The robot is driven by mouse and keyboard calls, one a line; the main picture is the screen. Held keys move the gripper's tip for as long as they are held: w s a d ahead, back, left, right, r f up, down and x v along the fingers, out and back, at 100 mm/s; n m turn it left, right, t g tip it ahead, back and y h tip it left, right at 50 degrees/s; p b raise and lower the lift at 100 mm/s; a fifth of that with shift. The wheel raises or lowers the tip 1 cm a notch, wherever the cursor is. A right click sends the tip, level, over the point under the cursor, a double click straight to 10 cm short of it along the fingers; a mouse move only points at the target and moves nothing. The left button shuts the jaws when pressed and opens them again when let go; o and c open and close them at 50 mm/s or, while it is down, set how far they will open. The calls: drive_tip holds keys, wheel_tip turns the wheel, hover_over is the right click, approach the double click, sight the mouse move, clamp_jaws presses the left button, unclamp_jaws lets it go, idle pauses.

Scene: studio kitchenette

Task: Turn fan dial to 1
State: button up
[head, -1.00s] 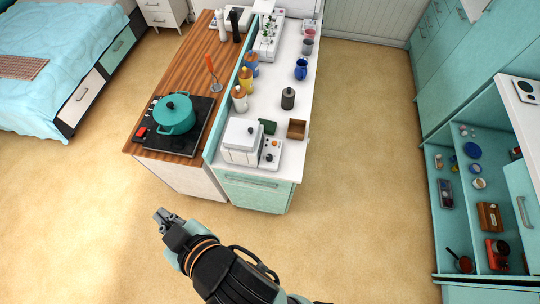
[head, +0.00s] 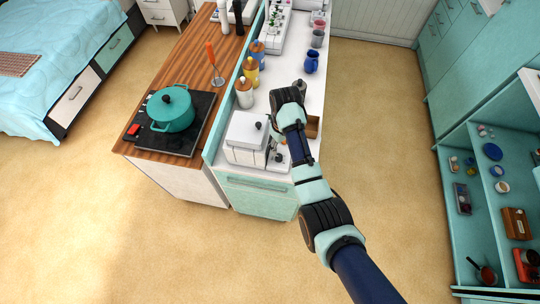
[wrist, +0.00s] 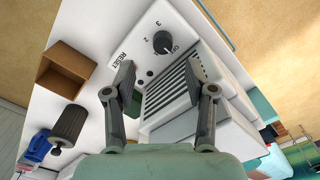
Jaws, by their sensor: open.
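The fan dial (wrist: 162,42) is a round black knob on a white control panel with printed marks, including 2, 3 and RESET. Which mark its pointer faces is too small to tell. The panel joins a white slatted unit, which shows as a white box (head: 245,136) at the counter's near end in the head view. My gripper (wrist: 161,73) is open and empty in the wrist view. Its two fingers are spread over the panel and slats, with the dial just beyond the fingertips, apparently untouched. In the head view my arm hides the fingers and part of the panel.
A brown open box (wrist: 65,69) and a dark grey canister (wrist: 69,124) stand beside the panel. Several bottles line the counter's left side, and a blue mug (head: 311,62) stands farther back. A teal pot (head: 170,108) sits on the cooktop.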

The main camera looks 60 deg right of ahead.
sight(279, 156)
drive_tip(key=shift+w+r, duration=0.1)
drive_tip(key=shift+w, duration=0.45)
drive_tip(key=shift+s+f, duration=0.25)
wheel_tip(279, 156, down, 8)
drive_tip(key=shift+s+r+b, duration=0.1)
drive_tip(key=shift+r+b, duration=0.15)
drive_tip(key=shift+b, duration=0.15)
clamp_jaws()
